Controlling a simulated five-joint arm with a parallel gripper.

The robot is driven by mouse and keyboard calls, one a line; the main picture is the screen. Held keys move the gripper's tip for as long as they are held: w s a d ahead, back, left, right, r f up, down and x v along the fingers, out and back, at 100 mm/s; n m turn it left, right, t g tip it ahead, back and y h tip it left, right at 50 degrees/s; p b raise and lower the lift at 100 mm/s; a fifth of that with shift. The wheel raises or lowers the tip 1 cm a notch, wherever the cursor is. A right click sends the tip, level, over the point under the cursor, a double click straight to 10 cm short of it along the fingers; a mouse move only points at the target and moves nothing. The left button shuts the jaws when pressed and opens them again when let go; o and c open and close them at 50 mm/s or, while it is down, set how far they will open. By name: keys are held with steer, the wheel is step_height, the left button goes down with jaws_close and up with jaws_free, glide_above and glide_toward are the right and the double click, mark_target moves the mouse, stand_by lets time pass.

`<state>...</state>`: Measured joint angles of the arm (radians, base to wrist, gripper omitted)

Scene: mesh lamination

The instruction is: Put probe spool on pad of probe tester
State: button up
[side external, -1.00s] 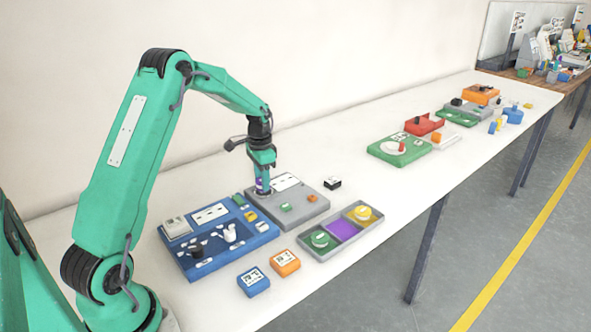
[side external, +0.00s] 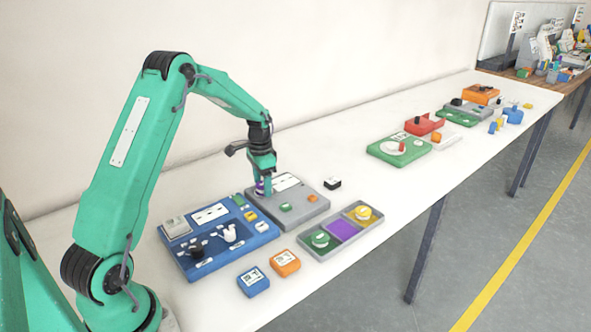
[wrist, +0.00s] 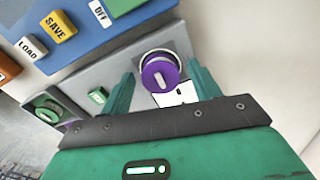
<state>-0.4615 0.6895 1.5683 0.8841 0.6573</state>
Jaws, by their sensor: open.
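The purple probe spool (wrist: 160,72) stands on a pale round pad on the grey probe tester (side external: 315,203). In the side external view a little of the spool (side external: 260,188) shows at my fingertips, and the pad is mostly hidden there. My gripper (side external: 265,184) is low over the tester's left end. In the wrist view my gripper (wrist: 162,88) is open, with one green finger on each side of the spool and a gap beside each. The spool looks upright. Whether it is centred on the pad is hard to tell.
A blue control panel (side external: 233,247) adjoins the tester's left side. A grey tray (side external: 372,228) with green, purple and yellow sections lies in front. Blue (side external: 253,282) and orange (side external: 286,263) blocks sit near the table's front edge.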

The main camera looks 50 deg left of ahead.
mark_target(262, 185)
steer(key=shift+r, duration=0.1)
step_height(262, 185, up, 12)
stand_by(0.7)
stand_by(0.4)
steer(key=s+d+r+t, duration=0.3)
steer(key=s+d+r, duration=0.65)
steer(key=d, duration=0.35)
steer(key=s+d+n+t, duration=0.2)
steer(key=s+d, duration=0.8)
steer(key=s, duration=0.4)
steer(key=shift+s+f+t, duration=0.3)
steer(key=shift+s+f, duration=0.05)
steer(key=shift+f, duration=0.05)
